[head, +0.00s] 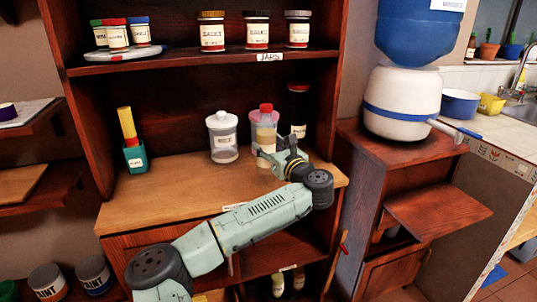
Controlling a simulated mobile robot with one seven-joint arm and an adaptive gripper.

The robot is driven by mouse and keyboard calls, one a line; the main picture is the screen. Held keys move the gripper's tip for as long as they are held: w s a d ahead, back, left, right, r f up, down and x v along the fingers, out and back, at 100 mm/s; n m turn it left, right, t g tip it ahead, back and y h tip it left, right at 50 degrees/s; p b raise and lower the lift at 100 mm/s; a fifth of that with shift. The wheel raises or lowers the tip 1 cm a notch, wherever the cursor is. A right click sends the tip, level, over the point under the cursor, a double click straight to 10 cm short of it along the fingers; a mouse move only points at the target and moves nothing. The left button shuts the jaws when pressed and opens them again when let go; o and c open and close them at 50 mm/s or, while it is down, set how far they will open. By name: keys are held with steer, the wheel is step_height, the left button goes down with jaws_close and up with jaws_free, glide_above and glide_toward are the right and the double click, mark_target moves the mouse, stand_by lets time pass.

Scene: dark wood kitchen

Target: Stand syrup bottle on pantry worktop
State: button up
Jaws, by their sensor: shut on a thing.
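A bottle with a red cap and pale yellowish body (266,133) is upright at the right part of the pantry worktop (170,194). I take it to be the syrup bottle; its label is too small to read. My gripper (273,158) reaches in from the right and is shut on the lower part of this bottle. The fingers and wrist hide part of its base, so I cannot tell whether it touches the wood.
A pink-lidded jar (281,116) is close behind the bottle. A white-lidded clear jar (222,140) stands left, and a dark labelled bottle (299,103) behind right. A teal holder (135,158) is far left. The worktop between holder and clear jar is free.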

steer(key=shift+f+p, duration=0.4)
steer(key=shift+f, duration=1.2)
steer(key=shift+f, duration=0.15)
steer(key=o, duration=1.6)
steer(key=shift+c, duration=0.2)
steer(key=b+v, duration=0.3)
steer(key=v, duration=0.9)
